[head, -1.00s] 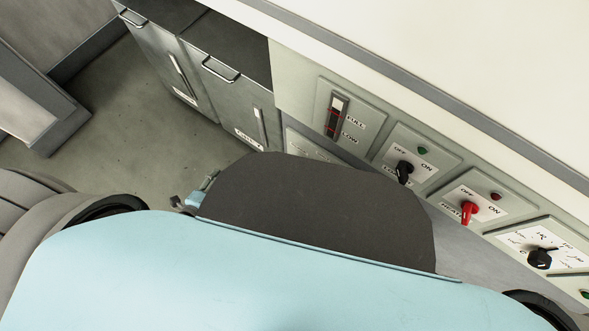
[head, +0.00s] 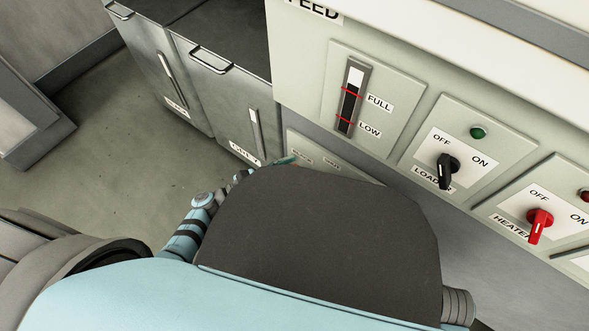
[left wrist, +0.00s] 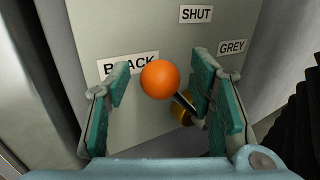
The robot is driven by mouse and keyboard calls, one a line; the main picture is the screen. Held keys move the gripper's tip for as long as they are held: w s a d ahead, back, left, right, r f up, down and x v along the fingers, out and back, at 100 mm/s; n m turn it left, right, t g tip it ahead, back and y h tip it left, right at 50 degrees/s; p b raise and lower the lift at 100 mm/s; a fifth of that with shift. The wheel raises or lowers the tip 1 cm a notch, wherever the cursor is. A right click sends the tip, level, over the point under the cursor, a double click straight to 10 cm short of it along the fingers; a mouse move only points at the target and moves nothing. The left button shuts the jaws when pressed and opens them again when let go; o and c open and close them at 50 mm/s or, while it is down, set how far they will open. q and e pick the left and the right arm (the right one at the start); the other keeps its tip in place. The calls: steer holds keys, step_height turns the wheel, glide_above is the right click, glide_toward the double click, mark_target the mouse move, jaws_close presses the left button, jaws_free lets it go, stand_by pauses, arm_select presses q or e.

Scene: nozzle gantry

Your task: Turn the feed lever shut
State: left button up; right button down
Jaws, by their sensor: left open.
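In the left wrist view, the feed lever ends in an orange ball knob (left wrist: 160,78). Its dark stem runs down and right to a brass pivot (left wrist: 184,110) on a pale panel. The knob lies by the BLACK label (left wrist: 128,65), left of and below the SHUT label (left wrist: 195,14); the GREY label (left wrist: 231,47) is at right. My left gripper (left wrist: 162,82) is open, its teal fingers seen on either side of the knob; no grip shows. In the head view my body mostly hides this gripper, and the lever is hidden. My right gripper is not in view.
The head view shows a FULL/LOW gauge (head: 350,97), a black loader switch (head: 446,170) and a red heater switch (head: 539,224) on the panel. Two grey bins with handles (head: 211,62) stand at left. Open floor (head: 110,170) lies left of them.

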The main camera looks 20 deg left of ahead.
arm_select(q)
steer(key=shift+w+d, duration=0.35)
steer(key=shift+d, duration=0.1)
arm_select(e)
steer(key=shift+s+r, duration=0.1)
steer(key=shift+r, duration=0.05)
arm_select(q)
jaws_close()
